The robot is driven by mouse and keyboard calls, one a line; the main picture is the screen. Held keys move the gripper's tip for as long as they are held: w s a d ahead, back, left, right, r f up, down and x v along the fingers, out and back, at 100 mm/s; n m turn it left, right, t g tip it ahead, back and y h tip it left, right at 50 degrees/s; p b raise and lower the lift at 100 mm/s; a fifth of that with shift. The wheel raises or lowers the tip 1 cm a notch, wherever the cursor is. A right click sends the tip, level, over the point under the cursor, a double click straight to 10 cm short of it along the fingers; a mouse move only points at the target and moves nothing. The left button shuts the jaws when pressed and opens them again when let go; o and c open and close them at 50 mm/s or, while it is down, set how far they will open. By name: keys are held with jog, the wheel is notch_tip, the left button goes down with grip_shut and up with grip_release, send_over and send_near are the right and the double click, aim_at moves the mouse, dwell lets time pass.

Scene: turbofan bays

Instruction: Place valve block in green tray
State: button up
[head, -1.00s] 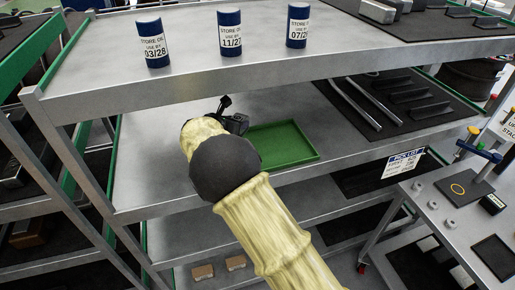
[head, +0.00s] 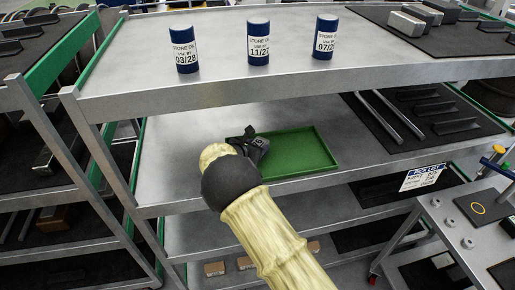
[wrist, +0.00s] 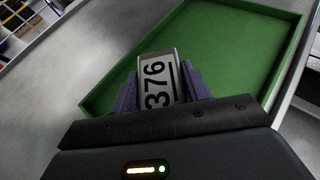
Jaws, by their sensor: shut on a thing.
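The green tray (head: 300,152) lies on the middle shelf in the head view, and it fills much of the wrist view (wrist: 222,45). My gripper (wrist: 160,88) is shut on the valve block (wrist: 158,72), a grey block with a white face marked "376". In the wrist view the block shows over the tray's near left part, close to its left rim; I cannot tell its height above the tray floor. In the head view my gripper (head: 262,145) is at the tray's left end, and my arm hides the block there. The visible tray floor is empty.
Several blue store oil cans (head: 258,42) stand on the shelf above. A black mat (head: 420,115) with metal rods and dark parts lies right of the tray. A pick list card (head: 423,177) hangs on the shelf edge. Bare shelf (head: 175,165) lies left of the tray.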

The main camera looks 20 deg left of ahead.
jog(key=shift+d+f, duration=0.15)
jog(key=shift+f, duration=0.75)
jog(key=o, duration=1.4)
jog(key=shift+f, duration=0.1)
jog(key=shift+w, duration=0.1)
jog(key=b+v, duration=0.4)
jog(key=v, duration=0.8)
